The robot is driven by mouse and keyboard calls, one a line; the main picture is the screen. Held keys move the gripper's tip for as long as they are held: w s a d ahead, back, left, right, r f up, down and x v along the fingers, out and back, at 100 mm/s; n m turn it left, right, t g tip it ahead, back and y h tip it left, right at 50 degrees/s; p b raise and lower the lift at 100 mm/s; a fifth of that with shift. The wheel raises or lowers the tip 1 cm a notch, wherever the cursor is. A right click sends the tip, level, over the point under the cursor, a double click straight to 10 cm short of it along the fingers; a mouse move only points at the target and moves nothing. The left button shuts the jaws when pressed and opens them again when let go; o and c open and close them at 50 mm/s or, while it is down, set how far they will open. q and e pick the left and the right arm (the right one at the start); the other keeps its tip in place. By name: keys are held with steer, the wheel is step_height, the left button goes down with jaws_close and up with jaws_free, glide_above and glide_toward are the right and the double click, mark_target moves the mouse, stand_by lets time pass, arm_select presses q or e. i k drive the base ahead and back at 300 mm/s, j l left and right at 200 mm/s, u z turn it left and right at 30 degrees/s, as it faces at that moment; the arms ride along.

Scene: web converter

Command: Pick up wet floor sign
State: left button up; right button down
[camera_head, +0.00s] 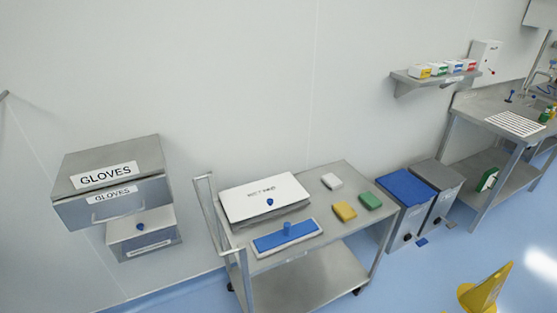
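A yellow wet floor sign (484,291) stands on the blue floor at the bottom right of the head view. Its lower part is cut off by the picture's bottom edge, and any writing on it cannot be read. Neither my left nor my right gripper shows in this view, so I cannot see where they are relative to the sign.
A steel cart (343,172) with a white box and sponges stands in the middle. Blue-lidded (405,186) and grey-lidded (438,176) bins stand right of it. A steel table (478,113) is at the right. A glove dispenser (108,160) hangs at left. Floor around the sign is clear.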

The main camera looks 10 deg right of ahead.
mark_target(479, 298)
steer(key=z, duration=2.1)
steer(key=i+l+z, duration=0.3)
steer(key=i, duration=0.8)
steer(key=i+z, duration=0.3)
steer(key=i, duration=0.8)
steer(key=i+u, duration=0.3)
steer(key=i, duration=0.25)
steer(key=i+l+u, duration=0.25)
steer(key=i, duration=0.25)
steer(key=i+l+u, duration=0.3)
steer(key=i, duration=0.2)
